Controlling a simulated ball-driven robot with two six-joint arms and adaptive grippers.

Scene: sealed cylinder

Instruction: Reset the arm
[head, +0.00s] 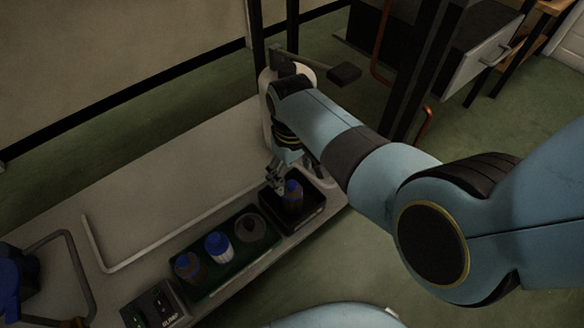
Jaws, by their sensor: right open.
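My right arm comes in from the right, and its gripper (274,179) is at the far right end of the bench. The gripper is open, with its fingers pointing down. It is just left of a brown bottle with a blue cap (293,196), which stands in a black tray (308,219). I cannot tell whether the fingers touch the bottle. My left gripper is not in view.
A green rack (222,277) beside the tray holds two capped bottles (218,247) and a darker round item (250,228). A small black device (156,306) stands at the bench's front. The grey bench top (150,200) behind is mostly clear.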

